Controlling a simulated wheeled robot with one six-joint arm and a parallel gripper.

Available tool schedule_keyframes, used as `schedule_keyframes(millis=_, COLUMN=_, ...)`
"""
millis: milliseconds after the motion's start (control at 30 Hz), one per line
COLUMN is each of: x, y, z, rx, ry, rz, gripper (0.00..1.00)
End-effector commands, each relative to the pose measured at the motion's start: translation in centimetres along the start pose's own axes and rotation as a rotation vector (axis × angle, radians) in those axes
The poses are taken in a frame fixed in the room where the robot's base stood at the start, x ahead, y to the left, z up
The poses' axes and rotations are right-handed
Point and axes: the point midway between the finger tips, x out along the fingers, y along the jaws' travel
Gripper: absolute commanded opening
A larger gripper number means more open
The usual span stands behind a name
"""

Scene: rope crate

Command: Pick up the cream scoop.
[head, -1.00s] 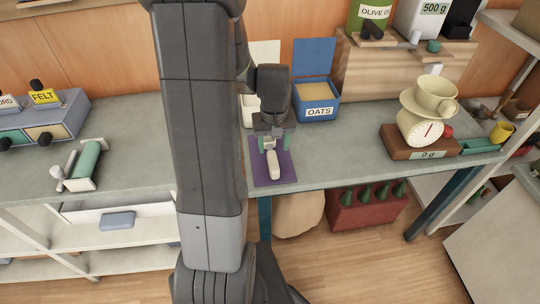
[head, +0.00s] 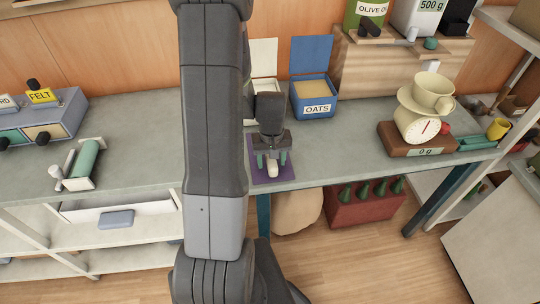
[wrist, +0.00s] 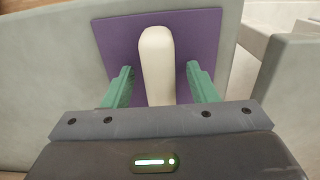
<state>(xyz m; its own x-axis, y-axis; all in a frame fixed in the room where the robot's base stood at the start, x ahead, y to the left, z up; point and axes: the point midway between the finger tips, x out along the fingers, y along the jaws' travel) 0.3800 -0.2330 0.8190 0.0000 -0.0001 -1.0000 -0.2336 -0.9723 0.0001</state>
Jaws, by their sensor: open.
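The cream scoop (head: 272,169) lies on a purple mat (head: 258,174) on the counter, its handle end toward the counter's front edge. In the wrist view the scoop (wrist: 157,62) shows as a rounded cream handle on the purple mat (wrist: 203,35). My gripper (head: 271,162) is above the mat, fingers pointing down. In the wrist view my gripper (wrist: 160,78) is open, with one green finger on each side of the handle and gaps between. The scoop's other end is hidden by the gripper.
A blue bin marked OATS (head: 315,98) stands open behind and right of the gripper. A pale bin (head: 262,88) is beside it, partly hidden by my arm. A scale (head: 418,122) with a cream cup stands at right. Counter between mat and scale is clear.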

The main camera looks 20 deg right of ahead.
Motion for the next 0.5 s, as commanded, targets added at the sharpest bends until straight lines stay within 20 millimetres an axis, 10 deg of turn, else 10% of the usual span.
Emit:
schedule_keyframes(millis=67, x=-0.01, y=0.0, z=0.0, rx=0.0, ry=0.0, rz=0.0, gripper=0.53)
schedule_keyframes(millis=333, x=-0.03, y=0.01, z=0.0, rx=0.0, ry=0.0, rz=0.0, gripper=0.02)
schedule_keyframes(millis=500, x=-0.05, y=0.01, z=-0.01, rx=0.0, ry=0.0, rz=0.0, gripper=0.0)
